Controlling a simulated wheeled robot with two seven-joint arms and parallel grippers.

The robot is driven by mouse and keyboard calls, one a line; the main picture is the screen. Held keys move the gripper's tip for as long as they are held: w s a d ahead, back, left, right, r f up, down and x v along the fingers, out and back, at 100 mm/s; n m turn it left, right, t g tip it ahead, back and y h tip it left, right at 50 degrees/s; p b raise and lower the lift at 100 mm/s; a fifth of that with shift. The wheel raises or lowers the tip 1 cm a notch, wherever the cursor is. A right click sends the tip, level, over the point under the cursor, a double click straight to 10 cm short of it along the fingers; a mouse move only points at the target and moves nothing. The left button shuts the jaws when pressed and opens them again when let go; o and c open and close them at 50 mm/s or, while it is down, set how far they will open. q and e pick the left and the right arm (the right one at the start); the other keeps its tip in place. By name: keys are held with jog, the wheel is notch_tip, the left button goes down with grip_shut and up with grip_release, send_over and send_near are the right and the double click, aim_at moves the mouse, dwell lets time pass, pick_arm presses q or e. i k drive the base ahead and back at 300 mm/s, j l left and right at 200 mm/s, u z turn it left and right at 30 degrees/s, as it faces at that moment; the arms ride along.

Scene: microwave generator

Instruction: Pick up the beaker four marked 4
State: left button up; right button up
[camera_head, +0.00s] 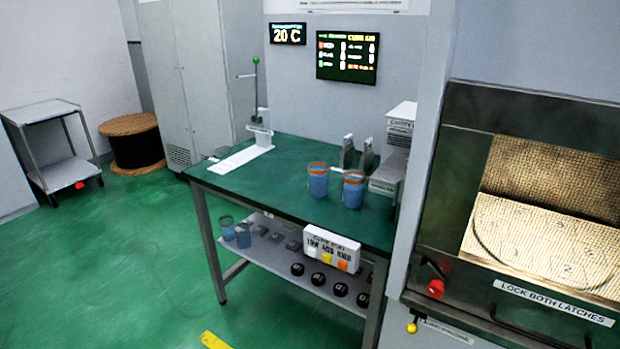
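Two blue beakers with orange-brown rims stand upright side by side on the green table top (285,175): a left one (318,181) and a right one (353,190). Two more bluish beakers stand on the lower shelf at its left end, one (227,229) beside the other (243,236). No number can be read on any beaker, so I cannot tell which one is marked 4. Neither of my grippers can be made out in the head view.
A white stand with a green-knobbed lever (256,110) is at the table's back left. Upright grey plates (348,152) and a grey-white device (398,140) stand behind the beakers. A metal chamber (540,220) is at right.

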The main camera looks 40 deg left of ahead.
aim_at(316, 170)
jog(key=j+z, duration=0.15)
jog(key=j, duration=0.4)
jog(key=j+z, duration=0.15)
jog(key=j, duration=0.45)
jog(key=j+z, duration=0.15)
jog(key=j, duration=0.4)
jog(key=j+z, duration=0.15)
jog(key=j, duration=0.45)
jog(key=k+j+z, duration=0.15)
jog(key=j, duration=0.4)
jog(key=k+j+z, duration=0.2)
jog(key=j, duration=0.35)
jog(key=i, duration=0.1)
